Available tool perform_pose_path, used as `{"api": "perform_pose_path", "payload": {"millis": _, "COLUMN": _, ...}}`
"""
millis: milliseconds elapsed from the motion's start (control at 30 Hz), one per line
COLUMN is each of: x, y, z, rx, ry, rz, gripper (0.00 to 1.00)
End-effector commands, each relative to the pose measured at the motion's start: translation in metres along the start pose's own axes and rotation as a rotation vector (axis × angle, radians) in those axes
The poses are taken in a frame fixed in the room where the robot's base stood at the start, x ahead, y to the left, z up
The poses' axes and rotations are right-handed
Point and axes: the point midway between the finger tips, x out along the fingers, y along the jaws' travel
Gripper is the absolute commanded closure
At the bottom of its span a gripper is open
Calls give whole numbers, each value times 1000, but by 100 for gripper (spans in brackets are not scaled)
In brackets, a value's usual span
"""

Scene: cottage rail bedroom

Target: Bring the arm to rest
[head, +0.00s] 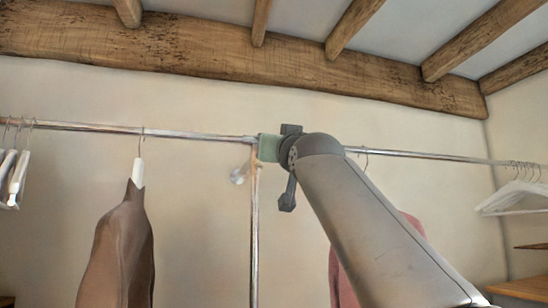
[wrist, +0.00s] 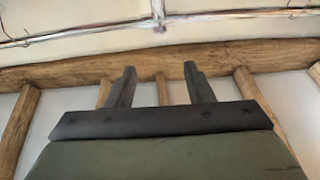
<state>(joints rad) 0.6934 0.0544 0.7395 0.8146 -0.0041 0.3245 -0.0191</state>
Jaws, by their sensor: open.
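My gripper (wrist: 158,70) shows in the wrist view with its two dark fingers spread apart. It is open, with nothing between the fingers. In the head view my arm reaches up from the lower right. Its end is in front of the clothes rail (head: 95,126), near the top of the upright post (head: 254,230). The arm's end overlaps the rail in the picture; I cannot tell whether they touch. The fingers are not clear in the head view.
A brown garment (head: 120,250) hangs on the left. A pink garment (head: 343,280) is partly hidden behind my arm. White hangers (head: 515,197) hang at the far right, and more (head: 14,180) at the far left. A wooden beam (head: 200,50) crosses above.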

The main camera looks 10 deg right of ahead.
Motion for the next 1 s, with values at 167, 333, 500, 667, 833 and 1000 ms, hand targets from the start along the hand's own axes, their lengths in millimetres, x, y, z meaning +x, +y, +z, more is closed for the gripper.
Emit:
{"api": "perform_pose_path", "payload": {"millis": 167, "x": 0, "y": 0, "z": 0, "rx": 0, "ry": 0, "rz": 0, "gripper": 53}}
{"api": "perform_pose_path", "payload": {"millis": 333, "x": 3, "y": -6, "z": 17, "rx": -5, "ry": -42, "rz": -5, "gripper": 53}}
{"api": "perform_pose_path", "payload": {"millis": 500, "x": 3, "y": -29, "z": 104, "rx": -32, "ry": -262, "rz": -20, "gripper": 53}}
{"api": "perform_pose_path", "payload": {"millis": 667, "x": -30, "y": -42, "z": 222, "rx": -62, "ry": -562, "rz": -22, "gripper": 53}}
{"api": "perform_pose_path", "payload": {"millis": 833, "x": -99, "y": -41, "z": 333, "rx": -80, "ry": -873, "rz": -11, "gripper": 53}}
{"api": "perform_pose_path", "payload": {"millis": 1000, "x": -195, "y": -32, "z": 422, "rx": -79, "ry": -1171, "rz": 4, "gripper": 53}}
